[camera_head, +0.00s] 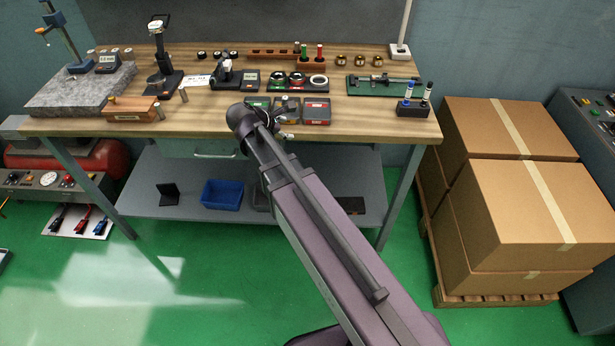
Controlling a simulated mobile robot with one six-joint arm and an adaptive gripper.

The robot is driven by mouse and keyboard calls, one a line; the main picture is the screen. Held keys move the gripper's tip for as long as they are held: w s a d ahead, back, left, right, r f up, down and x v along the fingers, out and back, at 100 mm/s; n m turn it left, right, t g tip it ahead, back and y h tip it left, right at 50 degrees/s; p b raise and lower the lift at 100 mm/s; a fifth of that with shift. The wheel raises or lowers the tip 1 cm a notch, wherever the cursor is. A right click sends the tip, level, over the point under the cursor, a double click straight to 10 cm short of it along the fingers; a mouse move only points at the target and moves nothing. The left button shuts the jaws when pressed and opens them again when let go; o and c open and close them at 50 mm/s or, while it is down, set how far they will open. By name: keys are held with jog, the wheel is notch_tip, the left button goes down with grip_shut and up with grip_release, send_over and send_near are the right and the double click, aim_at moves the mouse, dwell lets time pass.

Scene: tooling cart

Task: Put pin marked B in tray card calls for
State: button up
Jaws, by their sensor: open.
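Small grey metal pins stand on the wooden bench top (215,122): one pin (183,95) right of the wooden block, others at the block; their letters are too small to read. A white card (197,81) lies behind them, its text unreadable. Three small trays sit side by side at the front middle: a green one (257,102), a grey one (289,101) partly hidden by my wrist, and one with a red label (316,111). My gripper (284,134) is open at the bench's front edge, just in front of the trays. It is small and partly hidden by my arm.
A wooden block (133,109) lies at front left by a granite plate (75,90). Gauges and stands fill the back. A black holder (413,108) with two upright items stands front right. Cardboard boxes (520,210) are right of the bench. Bare wood lies left of my wrist.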

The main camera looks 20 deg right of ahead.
jog(key=s+d+f+m+g+y, duration=0.1)
jog(key=s+f+m+g+y, duration=0.1)
jog(key=s+m, duration=0.6)
jog(key=s+d+f+m+g+y, duration=0.1)
jog(key=s+f+m+g+y, duration=0.2)
jog(key=s+m+y, duration=0.3)
jog(key=s+f+m, duration=0.1)
jog(key=s+m, duration=0.1)
jog(key=m, duration=0.1)
jog(key=shift+s+d+f+m, duration=0.15)
jog(key=shift+d+m, duration=0.2)
jog(key=shift+m, duration=0.05)
notch_tip(320, 180, up, 5)
jog(key=p, duration=0.4)
jog(key=shift+f, duration=0.2)
